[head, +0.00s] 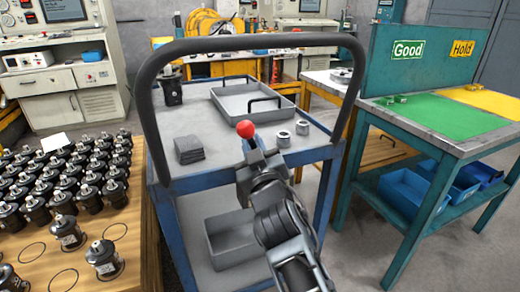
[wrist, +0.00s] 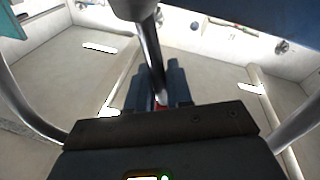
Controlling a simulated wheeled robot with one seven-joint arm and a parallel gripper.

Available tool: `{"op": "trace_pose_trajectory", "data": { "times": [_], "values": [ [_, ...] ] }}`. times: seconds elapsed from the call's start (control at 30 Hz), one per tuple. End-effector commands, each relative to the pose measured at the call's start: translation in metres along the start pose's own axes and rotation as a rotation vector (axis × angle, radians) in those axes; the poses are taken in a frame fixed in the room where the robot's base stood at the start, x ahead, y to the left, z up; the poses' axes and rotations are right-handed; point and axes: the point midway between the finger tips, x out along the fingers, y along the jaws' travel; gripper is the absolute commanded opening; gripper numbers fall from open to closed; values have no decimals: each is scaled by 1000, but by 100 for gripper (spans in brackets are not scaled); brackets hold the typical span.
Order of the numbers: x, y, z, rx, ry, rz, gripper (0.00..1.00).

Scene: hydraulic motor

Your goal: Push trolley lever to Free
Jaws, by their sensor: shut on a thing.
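The trolley (head: 205,122) has a grey top, a blue frame and a tall black handle (head: 258,42) arching over its near end. The lever's red ball knob (head: 245,129) shows in the head view just beyond the tip of my gripper (head: 257,156). In the wrist view a shiny metal rod (wrist: 152,55) runs down to my gripper (wrist: 165,85), with a bit of red between the fingers. My gripper is shut on the lever near the knob. My fingers and arm hide most of the lever, and no Free marking is visible.
The trolley top carries a grey tray (head: 222,104), a dark stack of pads (head: 189,150), two metal rings (head: 302,127) and a dark motor (head: 171,88). A table of motors (head: 140,215) stands left; a green-and-yellow bench (head: 440,120) stands right.

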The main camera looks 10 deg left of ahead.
Motion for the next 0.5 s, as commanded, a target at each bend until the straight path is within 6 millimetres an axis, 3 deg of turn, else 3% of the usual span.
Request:
{"op": "trace_pose_trajectory", "data": {
  "times": [0.5],
  "values": [
    [-2,-9,0,-91,17,-11,0]
  ]
}}
